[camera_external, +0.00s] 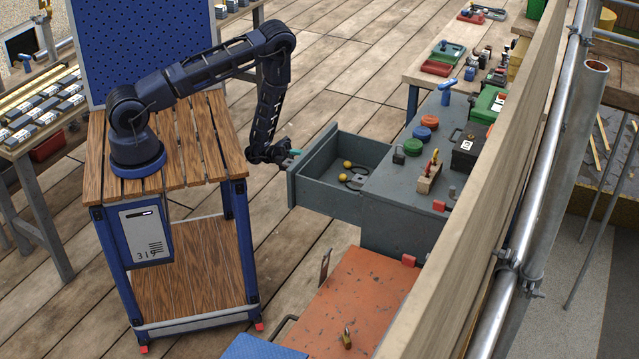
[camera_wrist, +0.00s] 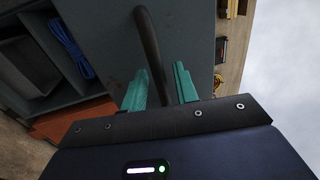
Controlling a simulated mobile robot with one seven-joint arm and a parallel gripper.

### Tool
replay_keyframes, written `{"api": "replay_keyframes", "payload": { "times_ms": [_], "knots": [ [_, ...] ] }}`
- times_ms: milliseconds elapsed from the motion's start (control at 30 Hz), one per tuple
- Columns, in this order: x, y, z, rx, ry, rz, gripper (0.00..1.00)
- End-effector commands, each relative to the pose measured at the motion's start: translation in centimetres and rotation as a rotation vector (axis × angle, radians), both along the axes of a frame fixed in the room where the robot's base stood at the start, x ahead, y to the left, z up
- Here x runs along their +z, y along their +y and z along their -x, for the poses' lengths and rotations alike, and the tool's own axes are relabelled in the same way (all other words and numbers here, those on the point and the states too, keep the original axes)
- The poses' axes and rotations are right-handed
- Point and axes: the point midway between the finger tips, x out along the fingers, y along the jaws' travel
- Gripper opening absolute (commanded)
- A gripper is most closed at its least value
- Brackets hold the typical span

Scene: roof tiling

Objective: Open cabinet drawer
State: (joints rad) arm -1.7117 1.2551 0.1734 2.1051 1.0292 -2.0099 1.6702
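The grey cabinet (camera_external: 405,205) stands right of my arm in the external view. Its drawer (camera_external: 330,200) stands out from the cabinet, and I see into it; yellow round items (camera_external: 347,164) and dark items lie inside. My gripper (camera_external: 290,153) is at the drawer's front. In the wrist view its two teal fingers (camera_wrist: 160,88) are spread apart, with the dark curved handle (camera_wrist: 150,45) passing between them on the drawer's grey front (camera_wrist: 100,35). Contact cannot be made out.
A green box (camera_external: 488,104), a dark box (camera_external: 468,147) and several small items stand on the cabinet top. An orange worn cabinet (camera_external: 340,310) is in front. A wooden beam and a metal rail run along the right. Plank floor lies clear behind the drawer.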

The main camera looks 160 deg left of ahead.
Motion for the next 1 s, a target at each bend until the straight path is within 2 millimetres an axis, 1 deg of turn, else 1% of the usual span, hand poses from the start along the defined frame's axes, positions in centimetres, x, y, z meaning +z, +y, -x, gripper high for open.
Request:
{"api": "replay_keyframes", "payload": {
  "times_ms": [167,400,600,800,1000],
  "knots": [
    [-0.4,-1.5,1.6,0.004,-0.001,0.001,0.30],
    [-1.2,-4.2,4.3,0.004,-0.001,0.003,0.30],
    [-1.7,-6.1,6.1,0.002,-0.001,0.002,0.30],
    [-1.9,-7.0,6.9,0.000,-0.001,0.001,0.30],
    [-1.9,-7.1,7.0,-0.001,-0.001,0.001,0.30]
  ]
}}
